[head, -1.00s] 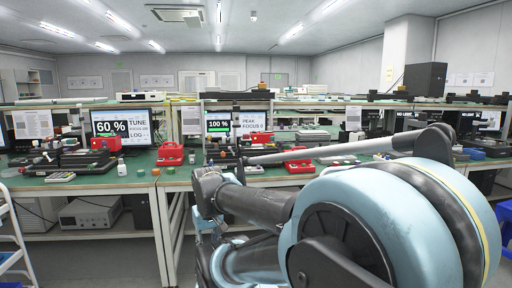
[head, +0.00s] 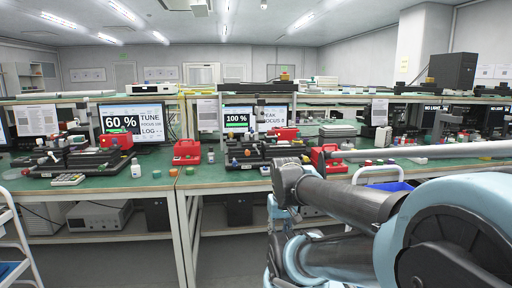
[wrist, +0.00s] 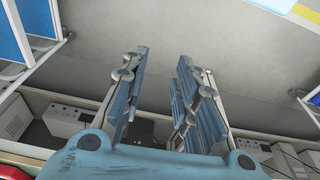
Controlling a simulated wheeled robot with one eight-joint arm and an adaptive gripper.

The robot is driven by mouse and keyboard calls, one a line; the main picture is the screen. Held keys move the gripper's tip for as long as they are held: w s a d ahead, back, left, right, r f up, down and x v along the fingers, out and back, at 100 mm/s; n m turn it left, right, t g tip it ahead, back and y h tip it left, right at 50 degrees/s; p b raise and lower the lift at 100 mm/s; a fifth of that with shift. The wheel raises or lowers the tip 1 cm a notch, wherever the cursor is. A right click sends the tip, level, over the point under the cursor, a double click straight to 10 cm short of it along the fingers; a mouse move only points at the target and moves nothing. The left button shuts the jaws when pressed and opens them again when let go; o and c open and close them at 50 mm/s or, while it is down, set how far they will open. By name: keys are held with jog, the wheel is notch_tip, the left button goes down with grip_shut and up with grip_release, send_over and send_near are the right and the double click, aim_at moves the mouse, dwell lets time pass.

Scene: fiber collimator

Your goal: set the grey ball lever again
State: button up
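The grey ball lever cannot be told apart at this size. Two dark optical setups with small coloured ball knobs stand on the green bench: a left setup (head: 78,158) and a middle setup (head: 255,152). A monitor (head: 122,124) behind the left one reads 60 % and TUNE, FOCUS and LOG. A monitor (head: 238,119) behind the middle one reads 100 %. My gripper (wrist: 162,62) is open and empty in the wrist view, its two blue fingers apart over bare floor. It is not visible in the head view, where my arm fills the lower right.
Red devices (head: 187,152) and small bottles stand along the green bench top (head: 150,185). Instruments, such as a white box (head: 98,216), lie on the shelf below. A white ladder-like frame (head: 10,240) stands at far left. Bare floor (wrist: 205,35) shows in the wrist view.

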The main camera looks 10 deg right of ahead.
notch_tip(320, 180, up, 31)
jog(key=n+t+y, duration=0.2)
jog(key=n+y, duration=0.1)
jog(key=n, duration=0.8)
send_over(256, 148)
jog(key=s+d, duration=0.3)
jog(key=s, duration=0.3)
jog(key=x, duration=1.7)
jog(key=shift+d+f, duration=0.15)
jog(key=shift+d, duration=0.25)
